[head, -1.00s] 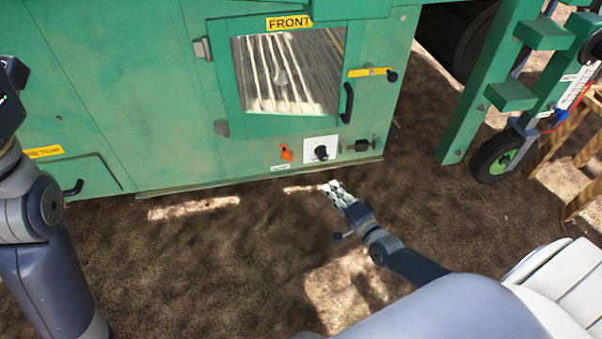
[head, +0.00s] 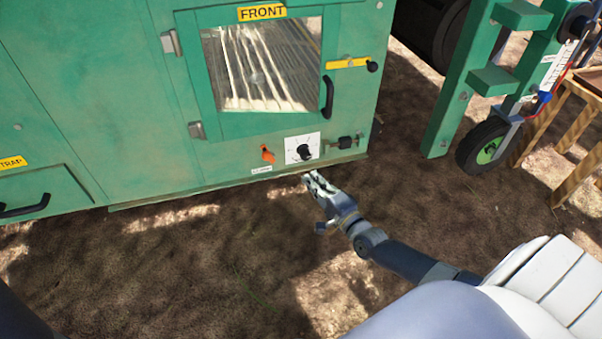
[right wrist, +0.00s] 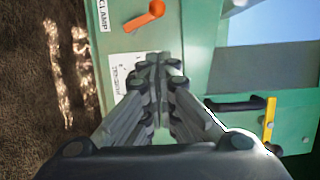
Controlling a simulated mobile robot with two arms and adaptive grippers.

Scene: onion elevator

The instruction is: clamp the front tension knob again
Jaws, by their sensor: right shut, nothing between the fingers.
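The front tension knob (head: 304,152) is a black knob on a white dial plate, low on the green machine's front panel. To its left is the orange clamp lever (head: 267,155), with a small white label below it. My right gripper (head: 309,177) is shut and empty, just below the dial plate in the head view. In the right wrist view the shut fingers (right wrist: 159,62) cover the knob and part of the white plate (right wrist: 124,75). The orange lever (right wrist: 143,17) shows above them, beside a label reading CLAMP (right wrist: 103,14). I cannot tell whether the fingertips touch the panel. My left gripper is out of view.
Above the knob is a window door marked FRONT (head: 262,12), with a black handle (head: 328,97) and a yellow latch (head: 347,63). A black fitting (head: 345,142) sits right of the dial. A green frame with a wheel (head: 484,149) stands at right. Bare soil lies in front.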

